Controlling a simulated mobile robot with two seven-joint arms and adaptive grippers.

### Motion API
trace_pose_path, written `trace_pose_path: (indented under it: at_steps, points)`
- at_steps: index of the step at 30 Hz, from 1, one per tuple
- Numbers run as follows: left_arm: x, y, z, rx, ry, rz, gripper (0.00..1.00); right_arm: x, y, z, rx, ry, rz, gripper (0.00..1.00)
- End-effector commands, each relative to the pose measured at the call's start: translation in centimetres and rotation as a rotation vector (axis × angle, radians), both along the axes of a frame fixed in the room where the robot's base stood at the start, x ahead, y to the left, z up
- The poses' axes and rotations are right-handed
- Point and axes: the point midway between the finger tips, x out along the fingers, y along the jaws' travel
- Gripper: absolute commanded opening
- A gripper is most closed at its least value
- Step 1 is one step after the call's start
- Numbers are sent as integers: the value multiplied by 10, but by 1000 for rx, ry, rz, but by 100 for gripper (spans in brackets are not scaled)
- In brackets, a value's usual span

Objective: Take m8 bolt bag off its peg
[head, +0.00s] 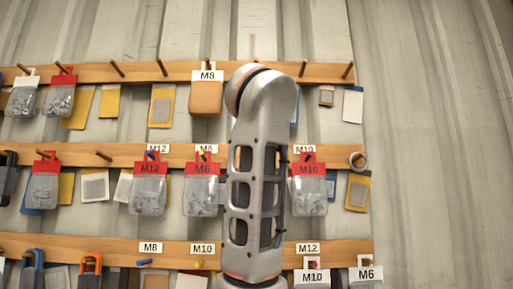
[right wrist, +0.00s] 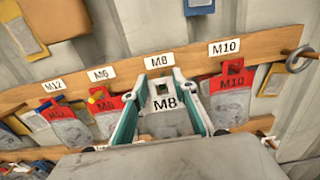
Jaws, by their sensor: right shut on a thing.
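The M8 bolt bag (right wrist: 166,122) has a pale header card marked M8 and a clear lower part, and it sits under the M8 rail label (right wrist: 160,61) in the right wrist view. My right gripper (right wrist: 160,82) is shut on this bag, with one finger at each side of its header. The header's hole is at the rail, and I cannot tell whether the peg is still through it. In the head view my right arm covers the bag and the gripper. My left gripper is not in view.
A red-topped M10 bag (right wrist: 232,84) hangs close on the right. A red-topped M6 bag (right wrist: 104,108) and an M12 bag (right wrist: 62,118) hang on the left. A metal ring (right wrist: 298,58) hangs at the rail's right end. An upper rail (head: 140,72) has more goods and bare pegs.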

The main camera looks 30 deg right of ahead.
Motion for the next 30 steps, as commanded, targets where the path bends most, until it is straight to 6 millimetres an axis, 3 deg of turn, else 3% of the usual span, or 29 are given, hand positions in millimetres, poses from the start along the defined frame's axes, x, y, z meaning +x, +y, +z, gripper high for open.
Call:
trace_pose_path:
  at_steps: [11,30]
  points:
    - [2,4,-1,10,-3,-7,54,-2,1,0,0,-1,0,3]
    - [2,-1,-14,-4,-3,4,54,-32,16,0,0,-1,1,3]
